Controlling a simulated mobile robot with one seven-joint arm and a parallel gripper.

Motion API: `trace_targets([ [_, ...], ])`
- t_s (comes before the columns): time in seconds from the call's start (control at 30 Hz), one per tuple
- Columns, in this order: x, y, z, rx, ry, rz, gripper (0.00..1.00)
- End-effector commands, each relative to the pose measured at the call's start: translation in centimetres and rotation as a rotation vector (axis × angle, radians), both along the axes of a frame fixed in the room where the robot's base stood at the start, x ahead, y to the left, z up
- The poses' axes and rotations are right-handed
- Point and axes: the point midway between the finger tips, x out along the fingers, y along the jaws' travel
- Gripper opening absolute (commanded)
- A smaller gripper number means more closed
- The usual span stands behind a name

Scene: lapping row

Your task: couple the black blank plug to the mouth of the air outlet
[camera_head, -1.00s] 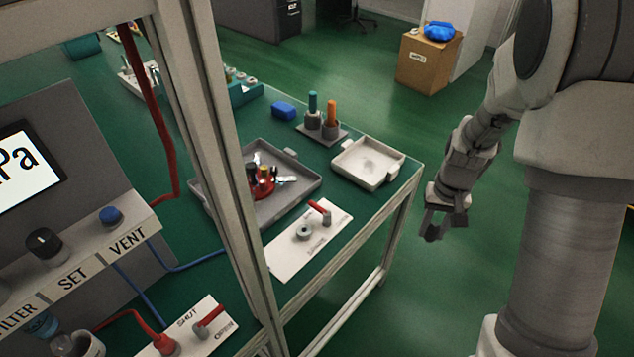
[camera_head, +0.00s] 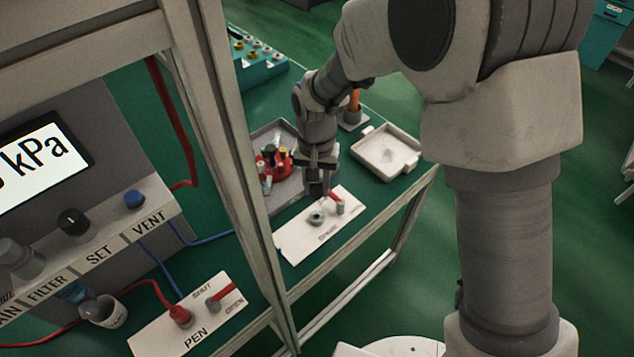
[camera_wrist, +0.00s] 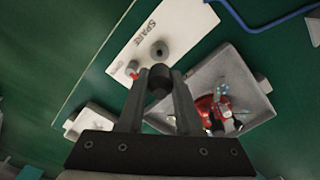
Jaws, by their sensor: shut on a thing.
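The black blank plug (camera_wrist: 160,81) is held between the fingertips of my gripper (camera_wrist: 160,76), which is shut on it. In the head view my gripper (camera_head: 317,186) hangs above the white SPARE plate (camera_head: 293,244), and the plug is too dark and small to make out there. The air outlet (camera_head: 316,217) is a grey round fitting on that plate. In the wrist view the outlet (camera_wrist: 159,48) shows its dark open mouth just beyond the plug. The plug looks apart from the mouth; the height between them is hard to tell.
A red-handled valve (camera_head: 336,200) stands beside the outlet, close to my gripper. A grey tray (camera_wrist: 204,77) with red items lies behind, and a pale empty tray (camera_head: 386,153) lies to the right. A frame post (camera_head: 233,170) stands left of the plate.

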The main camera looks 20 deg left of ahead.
Motion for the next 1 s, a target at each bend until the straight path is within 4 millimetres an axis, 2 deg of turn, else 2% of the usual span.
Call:
trace_targets([
  [0.37, 0.0, -0.1, -0.4, 0.0, -0.001, -0.001, 0.0],
  [1.0, 0.0, -0.1, -5.6, 0.0, -0.001, -0.001, 0.0],
])
